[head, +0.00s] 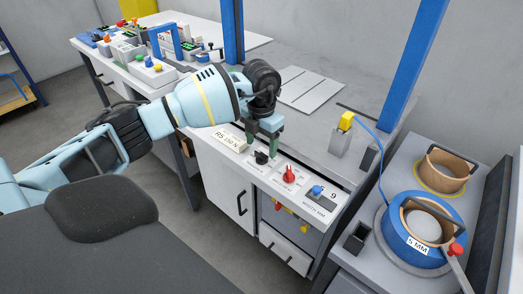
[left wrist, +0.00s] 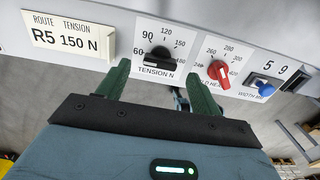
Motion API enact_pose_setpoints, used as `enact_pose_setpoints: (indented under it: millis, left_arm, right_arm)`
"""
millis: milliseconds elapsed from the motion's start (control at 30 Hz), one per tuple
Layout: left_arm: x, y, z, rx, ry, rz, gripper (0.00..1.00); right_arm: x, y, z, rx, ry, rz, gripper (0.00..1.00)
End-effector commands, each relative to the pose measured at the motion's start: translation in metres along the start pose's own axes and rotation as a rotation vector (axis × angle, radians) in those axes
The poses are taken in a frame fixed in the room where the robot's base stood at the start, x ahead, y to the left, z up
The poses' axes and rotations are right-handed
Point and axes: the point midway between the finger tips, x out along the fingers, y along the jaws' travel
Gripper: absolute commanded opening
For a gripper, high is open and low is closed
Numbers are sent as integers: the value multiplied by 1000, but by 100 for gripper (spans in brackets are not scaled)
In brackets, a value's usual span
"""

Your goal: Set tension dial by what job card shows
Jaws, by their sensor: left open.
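The job card (head: 228,138) is a cream label on the front panel. The black tension dial (head: 261,157) is to the right of the card. In the left wrist view the dial (left wrist: 160,58) sits on a white plate marked TENSION N, with 60, 90, 120, 150 and 180 around it. I cannot tell which number it points to. My left gripper (head: 263,142) is open at the dial; its green fingers (left wrist: 158,72) are either side of it, and contact is unclear.
To the right of the dial are a red knob (left wrist: 219,72) with a scale of higher numbers and a blue width control (left wrist: 261,87). Right of the panel stand a blue strapping reel (head: 396,240) marked 5 MM and a tan reel (head: 440,180).

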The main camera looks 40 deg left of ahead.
Motion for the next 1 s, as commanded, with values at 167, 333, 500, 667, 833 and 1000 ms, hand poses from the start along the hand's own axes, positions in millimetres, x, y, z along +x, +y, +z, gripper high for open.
enact_pose_setpoints:
  millis: [167,333,500,667,833,1000]
  left_arm:
    - [23,0,0,-1,1,-1,65]
    - [32,0,0,-1,0,-1,65]
    - [33,0,0,-1,-1,-1,65]
    - [33,0,0,-1,-1,-1,58]
    - [33,0,0,-1,-1,-1,35]
    - [33,0,0,0,-1,-1,21]
  right_arm:
    - [0,0,2,0,-2,0,87]
    - [1,0,2,0,-3,0,87]
    - [1,0,2,0,-3,0,87]
    - [1,0,2,0,-3,0,87]
    - [1,0,2,0,-3,0,87]
    - [1,0,2,0,-3,0,87]
